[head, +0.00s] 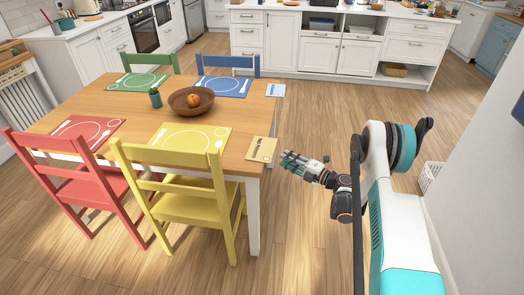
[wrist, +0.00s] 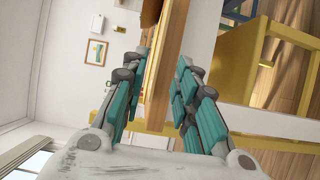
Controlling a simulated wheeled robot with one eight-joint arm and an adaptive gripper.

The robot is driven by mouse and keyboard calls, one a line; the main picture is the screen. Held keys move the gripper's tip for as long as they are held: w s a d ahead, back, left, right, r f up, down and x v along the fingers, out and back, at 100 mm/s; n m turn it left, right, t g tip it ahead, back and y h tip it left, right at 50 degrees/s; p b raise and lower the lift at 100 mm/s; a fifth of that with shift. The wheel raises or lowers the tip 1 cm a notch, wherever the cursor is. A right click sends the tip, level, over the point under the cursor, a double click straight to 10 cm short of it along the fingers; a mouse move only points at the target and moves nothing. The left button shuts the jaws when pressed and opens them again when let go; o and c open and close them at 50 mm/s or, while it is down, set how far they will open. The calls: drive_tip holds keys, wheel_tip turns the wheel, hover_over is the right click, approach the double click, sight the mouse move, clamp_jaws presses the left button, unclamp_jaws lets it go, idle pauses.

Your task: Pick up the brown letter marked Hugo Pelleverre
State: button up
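A brown letter (head: 262,149) lies flat at the near right corner of the wooden table (head: 238,137), its right side at or slightly past the edge. The writing on it is too small to read. My gripper (head: 288,159) is just right of that edge, pointing at the letter, and looks empty. In the wrist view my gripper's fingers (wrist: 167,66) are spread apart, with the wooden table edge (wrist: 168,60) showing between them. I cannot make out the letter clearly there.
A pale blue letter (head: 275,90) lies farther back on the table's right edge. A yellow chair (head: 183,203) stands at the near side. A bowl (head: 191,101) with an orange fruit sits mid-table. Floor right of the table is open; a white basket (head: 431,177) stands by the wall.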

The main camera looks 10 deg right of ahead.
sight(262, 149)
drive_tip(key=b+x, duration=0.2)
drive_tip(key=x, duration=0.5)
drive_tip(key=shift+b, duration=0.4)
drive_tip(key=shift+d, duration=0.1)
clamp_jaws()
